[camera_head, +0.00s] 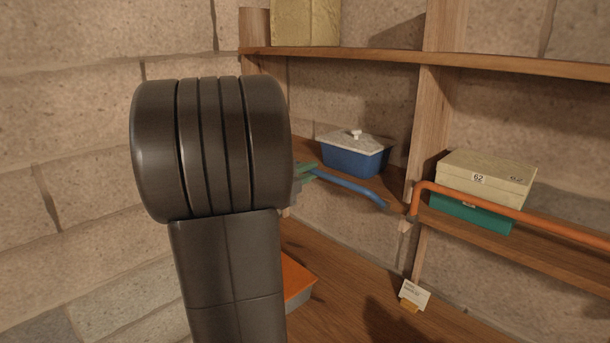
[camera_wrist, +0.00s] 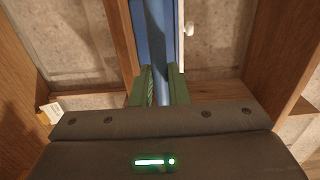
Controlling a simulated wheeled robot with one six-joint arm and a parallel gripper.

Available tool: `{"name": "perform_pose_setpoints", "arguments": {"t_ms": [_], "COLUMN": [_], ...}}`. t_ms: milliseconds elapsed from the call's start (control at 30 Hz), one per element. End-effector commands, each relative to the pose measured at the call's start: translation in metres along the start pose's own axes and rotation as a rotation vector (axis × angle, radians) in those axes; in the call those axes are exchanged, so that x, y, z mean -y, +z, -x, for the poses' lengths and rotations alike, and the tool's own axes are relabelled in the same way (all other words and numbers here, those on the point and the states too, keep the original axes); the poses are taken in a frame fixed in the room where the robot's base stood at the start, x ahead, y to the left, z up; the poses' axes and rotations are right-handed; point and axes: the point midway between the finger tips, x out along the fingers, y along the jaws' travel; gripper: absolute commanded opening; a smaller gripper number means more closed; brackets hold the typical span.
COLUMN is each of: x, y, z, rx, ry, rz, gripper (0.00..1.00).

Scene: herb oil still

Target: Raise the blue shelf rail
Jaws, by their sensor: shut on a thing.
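The blue rail (camera_head: 347,186) runs along the front of the middle shelf's left bay, in front of the blue box. Its right end bends near the upright post. My gripper (camera_head: 306,173) has green fingers and is at the left part of the rail in the head view; my dark arm hides the rail's left end. In the wrist view the rail (camera_wrist: 158,45) passes between the green fingers of my gripper (camera_wrist: 159,84), which are shut on it.
A blue box with a pale lid (camera_head: 357,153) stands behind the rail. An orange rail (camera_head: 480,205) crosses the right bay before a cream box (camera_head: 487,176) on a teal one (camera_head: 470,213). A small card (camera_head: 414,295) and an orange-topped box (camera_head: 297,279) are lower down.

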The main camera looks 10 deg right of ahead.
Motion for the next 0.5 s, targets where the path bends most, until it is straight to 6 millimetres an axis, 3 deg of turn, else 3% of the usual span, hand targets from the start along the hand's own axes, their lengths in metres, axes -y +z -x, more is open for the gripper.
{"name": "perform_pose_setpoints", "arguments": {"t_ms": [100, 500], "x": [0.015, 0.031], "y": [0.0, 0.002], "z": [-0.007, -0.028], "rx": [-0.002, -0.001], "ry": [-0.004, -0.006], "rz": [-0.002, -0.002], "gripper": [0.03, 0.04]}}
